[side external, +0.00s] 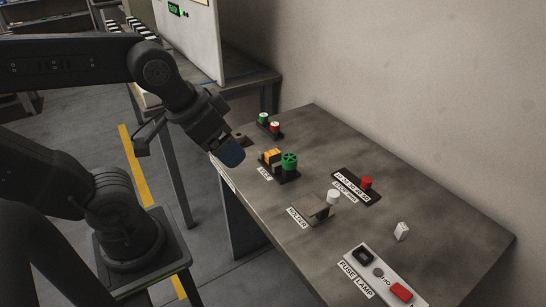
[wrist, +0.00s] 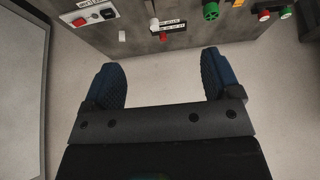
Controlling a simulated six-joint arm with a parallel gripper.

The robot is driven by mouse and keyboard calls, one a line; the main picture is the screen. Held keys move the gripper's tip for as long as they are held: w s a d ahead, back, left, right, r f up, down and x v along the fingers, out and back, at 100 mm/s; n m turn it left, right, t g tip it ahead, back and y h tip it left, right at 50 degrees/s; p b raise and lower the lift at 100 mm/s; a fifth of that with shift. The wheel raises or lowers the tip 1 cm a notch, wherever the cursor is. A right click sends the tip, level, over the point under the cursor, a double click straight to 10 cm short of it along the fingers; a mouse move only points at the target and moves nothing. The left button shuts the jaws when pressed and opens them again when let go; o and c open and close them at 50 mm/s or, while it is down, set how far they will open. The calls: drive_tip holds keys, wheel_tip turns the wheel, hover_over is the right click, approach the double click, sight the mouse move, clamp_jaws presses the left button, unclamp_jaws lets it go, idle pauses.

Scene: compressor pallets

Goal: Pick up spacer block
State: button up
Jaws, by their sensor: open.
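My gripper (side external: 231,152) is at the left edge of the table in the side view, left of the vise (side external: 284,172). Its two blue fingers stand wide apart with nothing between them in the wrist view (wrist: 166,80). A small white block (side external: 401,231) stands upright on the table at the right, well away from my gripper; it seems to show in the wrist view (wrist: 122,36) too. An orange block (side external: 271,155) sits at the vise beside a green knob (side external: 289,161). No label tells which of the two is the spacer block.
A holder (side external: 312,208) with a white cylinder (side external: 333,197), a labelled plate with a red button (side external: 367,182) and a fuse and lamp panel (side external: 378,277) stand on the table (side external: 440,215). Green and red buttons (side external: 269,122) are at the back. A wall borders the right.

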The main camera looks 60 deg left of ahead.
drive_tip(key=n+g, duration=0.6)
drive_tip(key=n, duration=1.2)
hover_over(275, 154)
wheel_tip(275, 154, down, 23)
drive_tip(key=shift+s+a+r, duration=0.1)
drive_tip(key=shift+r, duration=0.05)
drive_tip(key=shift+f, duration=3)
drive_tip(key=c, duration=1.1)
